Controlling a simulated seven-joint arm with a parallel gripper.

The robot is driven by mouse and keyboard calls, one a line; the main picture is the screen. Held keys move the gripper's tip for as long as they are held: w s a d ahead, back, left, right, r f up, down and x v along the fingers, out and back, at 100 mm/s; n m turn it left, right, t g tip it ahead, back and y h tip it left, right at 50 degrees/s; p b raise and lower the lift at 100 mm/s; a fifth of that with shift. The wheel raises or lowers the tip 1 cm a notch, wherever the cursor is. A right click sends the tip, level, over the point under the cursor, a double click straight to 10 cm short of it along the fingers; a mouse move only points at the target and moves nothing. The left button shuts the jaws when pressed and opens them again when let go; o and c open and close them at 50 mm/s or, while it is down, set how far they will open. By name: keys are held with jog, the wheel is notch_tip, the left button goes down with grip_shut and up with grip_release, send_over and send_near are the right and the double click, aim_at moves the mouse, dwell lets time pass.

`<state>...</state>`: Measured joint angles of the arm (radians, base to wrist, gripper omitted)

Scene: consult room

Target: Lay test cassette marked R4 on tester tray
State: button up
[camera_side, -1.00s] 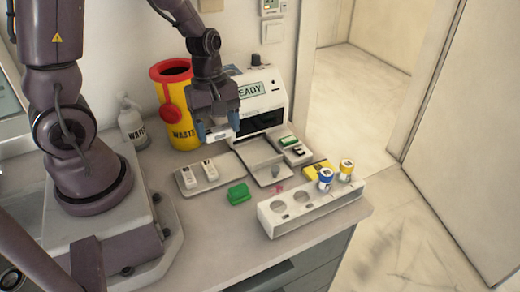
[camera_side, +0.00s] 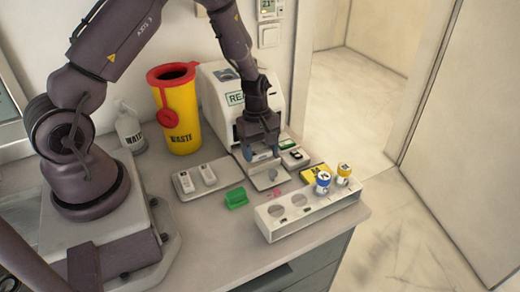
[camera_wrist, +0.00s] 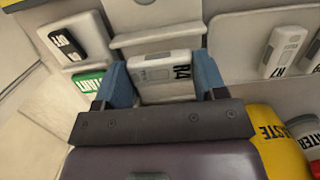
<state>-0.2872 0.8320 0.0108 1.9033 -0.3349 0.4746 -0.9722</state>
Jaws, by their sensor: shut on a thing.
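The white test cassette marked R4 (camera_wrist: 165,72) is between the two blue fingertips of my gripper (camera_wrist: 163,82), which is shut on it. In the side view my gripper (camera_side: 262,152) is low over the tester tray (camera_side: 264,181), and the fingers mostly hide the cassette. The tray (camera_wrist: 155,37) also shows beyond the cassette in the wrist view. I cannot tell whether the cassette touches the tray. The white tester (camera_side: 222,88) stands behind, its display partly covered by my arm.
Two other cassettes (camera_side: 207,174) lie on a holder (camera_side: 190,192) at the left. A green block (camera_side: 236,198) sits in front. A yellow waste bin (camera_side: 180,125) is back left.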

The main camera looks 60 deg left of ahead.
jog(key=shift+f, duration=0.25)
jog(key=shift+f, duration=0.15)
jog(key=shift+f, duration=0.45)
jog(key=o, duration=0.9)
